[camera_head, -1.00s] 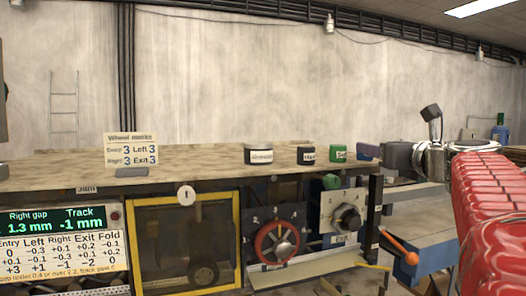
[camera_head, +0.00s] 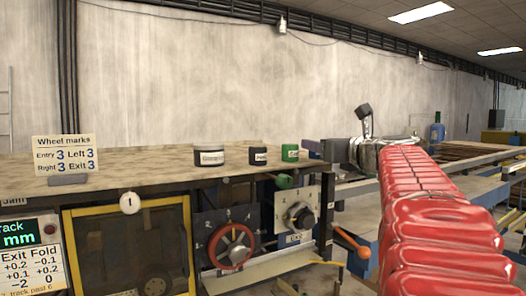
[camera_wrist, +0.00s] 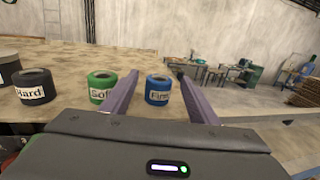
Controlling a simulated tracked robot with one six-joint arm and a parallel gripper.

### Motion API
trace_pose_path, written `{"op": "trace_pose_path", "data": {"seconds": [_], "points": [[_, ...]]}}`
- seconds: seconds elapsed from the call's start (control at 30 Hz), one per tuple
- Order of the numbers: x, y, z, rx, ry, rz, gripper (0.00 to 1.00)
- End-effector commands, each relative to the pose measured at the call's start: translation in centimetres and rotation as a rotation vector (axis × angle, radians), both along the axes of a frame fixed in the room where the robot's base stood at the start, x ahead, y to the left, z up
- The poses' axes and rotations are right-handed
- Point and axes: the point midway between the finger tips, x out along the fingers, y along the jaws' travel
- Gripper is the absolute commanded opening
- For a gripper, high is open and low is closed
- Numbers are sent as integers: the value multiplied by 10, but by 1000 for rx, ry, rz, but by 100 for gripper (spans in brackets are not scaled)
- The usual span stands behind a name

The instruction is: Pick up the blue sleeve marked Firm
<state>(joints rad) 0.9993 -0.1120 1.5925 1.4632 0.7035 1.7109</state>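The blue sleeve marked Firm (camera_wrist: 158,90) stands upright on the worktop in the wrist view, its white label facing me. My gripper (camera_wrist: 157,73) is open, with its two purple fingers spread to either side of the sleeve in the picture. I cannot tell whether the fingertips reach it; nothing is held. In the head view my gripper (camera_head: 318,149) is at the right end of the bench. A small bluish patch there may be the sleeve or a finger. The sleeve is not clearly visible in that view.
The green Soft sleeve (camera_wrist: 102,87) stands just left of the left finger, with the black Hard sleeve (camera_wrist: 34,87) farther left. A dark pot with a white label (camera_head: 209,157) stands beyond them. A wheel marks card (camera_head: 64,157) is at the bench's left. Worktop behind the sleeves is clear.

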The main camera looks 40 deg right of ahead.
Motion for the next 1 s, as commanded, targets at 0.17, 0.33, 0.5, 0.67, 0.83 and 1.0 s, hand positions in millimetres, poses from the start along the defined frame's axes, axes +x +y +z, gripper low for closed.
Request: {"op": "trace_pose_path", "data": {"seconds": [0.17,0.33,0.5,0.67,0.83,1.0], "points": [[2,0,-1,0,1,0,41],[2,0,-1,1,2,0,29],[3,0,-1,1,2,0,17],[2,0,-1,0,1,0,10],[2,0,-1,0,1,0,10],[2,0,6,-2,1,0,10]]}}
